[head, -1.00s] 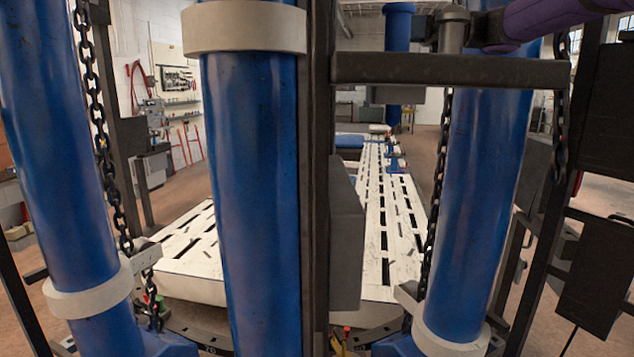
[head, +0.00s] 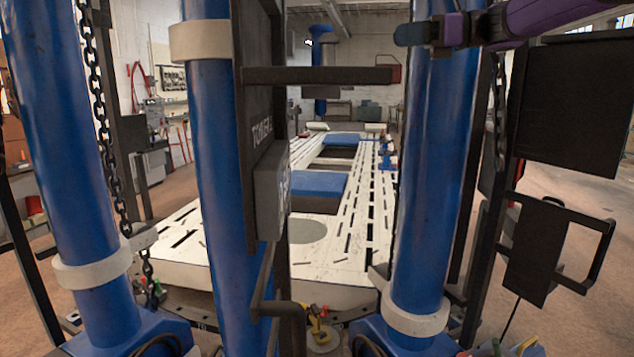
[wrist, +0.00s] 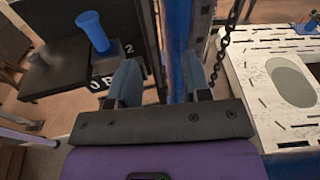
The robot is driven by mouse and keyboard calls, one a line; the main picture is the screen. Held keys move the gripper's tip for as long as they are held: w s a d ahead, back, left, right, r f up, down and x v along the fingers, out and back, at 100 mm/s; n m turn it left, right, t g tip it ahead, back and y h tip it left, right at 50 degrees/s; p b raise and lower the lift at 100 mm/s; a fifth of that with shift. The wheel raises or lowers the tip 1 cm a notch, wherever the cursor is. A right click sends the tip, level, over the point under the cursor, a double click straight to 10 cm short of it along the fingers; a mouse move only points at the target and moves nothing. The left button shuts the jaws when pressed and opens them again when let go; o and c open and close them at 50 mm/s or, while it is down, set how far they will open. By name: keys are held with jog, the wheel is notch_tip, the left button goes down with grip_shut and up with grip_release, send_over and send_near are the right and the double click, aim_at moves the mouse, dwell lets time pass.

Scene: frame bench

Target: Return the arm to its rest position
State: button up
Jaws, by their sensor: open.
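My purple arm reaches in from the upper right of the head view. My gripper (head: 414,33) is at its end, in front of the right blue column (head: 425,190), with its blue fingers pointing left. In the wrist view, my gripper (wrist: 159,76) shows two blue-grey fingers standing well apart, with nothing between them. A blue post and a hanging chain (wrist: 222,50) lie just beyond the fingers. I cannot tell how close the fingers are to the post.
A white slotted bench (head: 190,245) stretches away behind the blue columns. A dark bar (head: 320,76) juts from the middle post. A black panel (head: 575,105) stands at right.

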jog(key=s+d+f+n+h, duration=0.1)
jog(key=s+f+n+h, duration=0.3)
jog(key=s+f, duration=0.4)
jog(key=s+d+f+n+h, duration=0.1)
jog(key=s+f+n+h, duration=0.35)
jog(key=s, duration=0.55)
jog(key=s+d+f+n+t+h, duration=0.1)
jog(key=s+d+f+n+h, duration=0.3)
jog(key=s+f, duration=0.3)
jog(key=s+d+f+n+t+h, duration=0.1)
jog(key=s+d+f+n+h, duration=0.3)
jog(key=s+d+f+n, duration=0.3)
jog(key=s+f, duration=0.1)
jog(key=s, duration=0.2)
jog(key=shift+s+d+f, duration=0.15)
jog(key=shift+s+f, duration=0.1)
jog(key=shift+f, duration=0.05)
